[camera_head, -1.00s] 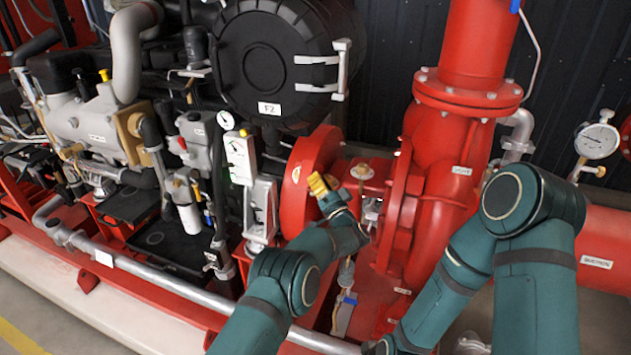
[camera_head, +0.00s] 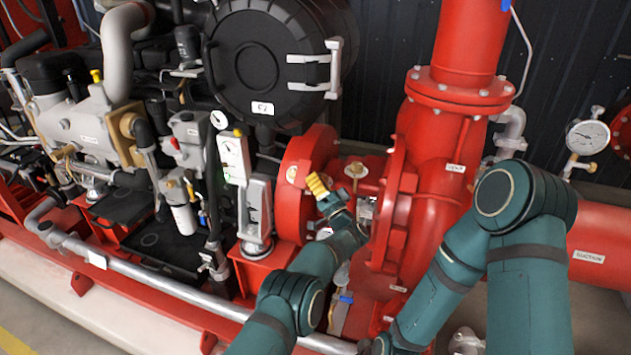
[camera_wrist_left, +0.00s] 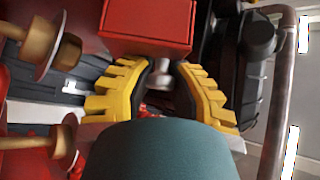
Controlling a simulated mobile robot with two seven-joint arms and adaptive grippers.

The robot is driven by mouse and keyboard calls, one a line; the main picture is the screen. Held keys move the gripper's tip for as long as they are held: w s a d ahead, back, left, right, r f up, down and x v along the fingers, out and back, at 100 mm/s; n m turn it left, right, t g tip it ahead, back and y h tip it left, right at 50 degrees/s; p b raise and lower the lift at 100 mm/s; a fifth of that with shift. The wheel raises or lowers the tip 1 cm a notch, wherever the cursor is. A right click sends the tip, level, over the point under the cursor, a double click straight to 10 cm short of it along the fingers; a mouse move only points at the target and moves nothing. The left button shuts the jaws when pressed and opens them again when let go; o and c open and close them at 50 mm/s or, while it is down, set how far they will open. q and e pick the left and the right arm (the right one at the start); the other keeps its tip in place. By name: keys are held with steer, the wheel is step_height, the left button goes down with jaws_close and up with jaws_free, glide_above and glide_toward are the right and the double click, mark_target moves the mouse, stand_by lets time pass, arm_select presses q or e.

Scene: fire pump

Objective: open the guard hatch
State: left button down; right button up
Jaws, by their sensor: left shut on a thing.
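My left gripper (camera_head: 317,185) has yellow fingers and is at the red coupling area between the black round housing and the red pump. In the left wrist view its fingers (camera_wrist_left: 165,85) are closed around a small grey, knob-like piece (camera_wrist_left: 159,76), partly hidden between the pads. A red box-shaped part (camera_wrist_left: 148,22) lies just beyond the fingertips there. I cannot tell for sure which surface is the guard hatch; a red guard-like cover (camera_head: 372,178) with a brass knob (camera_head: 355,171) is beside the gripper.
The red pump casing (camera_head: 440,165) stands right of the left gripper. A white gauge panel (camera_head: 234,160) and the engine (camera_head: 85,125) are to the left. A grey pipe (camera_head: 170,290) runs along the front. Brass knobs (camera_wrist_left: 68,52) sit close to the fingers.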

arm_select(q)
steer(key=c, duration=0.8)
jaws_free()
steer(key=shift+s+d+r, duration=0.15)
steer(key=shift+d+r, duration=0.05)
steer(key=shift+a+f, duration=0.1)
steer(key=v, duration=1.2)
